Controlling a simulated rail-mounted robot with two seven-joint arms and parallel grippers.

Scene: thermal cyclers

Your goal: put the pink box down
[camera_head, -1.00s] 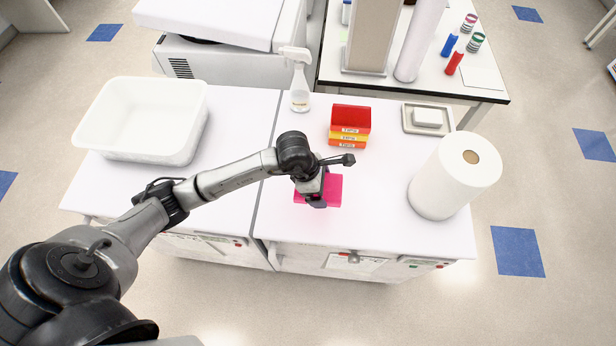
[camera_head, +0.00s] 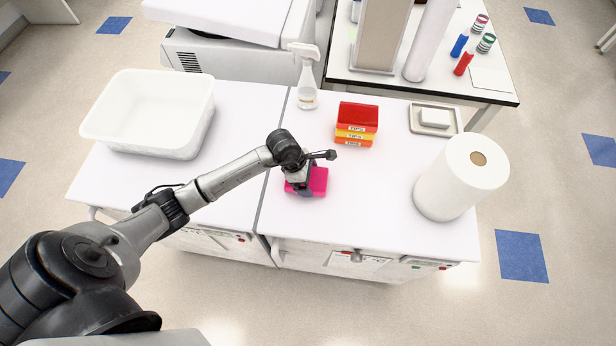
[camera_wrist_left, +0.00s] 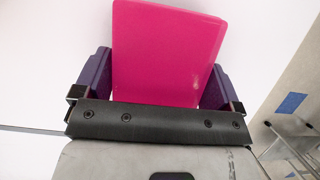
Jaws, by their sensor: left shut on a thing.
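The pink box (camera_head: 318,182) is at my left gripper (camera_head: 303,189), over the white bench top near its front edge. In the left wrist view the pink box (camera_wrist_left: 168,55) sits between the two purple-grey fingers of my left gripper (camera_wrist_left: 160,85), which is shut on it. I cannot tell whether the box touches the bench or hangs just above it. My right gripper is not in view.
A stack of red, orange and yellow boxes (camera_head: 357,123) stands behind the pink box. A spray bottle (camera_head: 306,80), a paper roll (camera_head: 460,180), a small tray (camera_head: 413,122) and a white tub (camera_head: 150,108) stand around. Bench between the pink box and the roll is clear.

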